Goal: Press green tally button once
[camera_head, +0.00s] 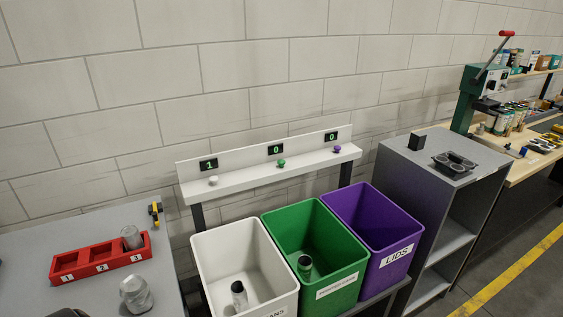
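The green tally button (281,163) is a small knob on the white shelf, in the middle of three. The display above it (275,149) reads 0. The white button (213,180) is to its left, under a display (208,164) reading 1. The purple button (337,148) is to its right, under a display (331,136) reading 0. Nothing touches the green button. Neither of my grippers is in view.
Below the shelf stand a white bin (207,250) and a green bin (285,221), each holding a can, and a purple bin (395,222). A red numbered rack (100,268) and silver cans are on the left table. A grey cabinet (400,165) stands right.

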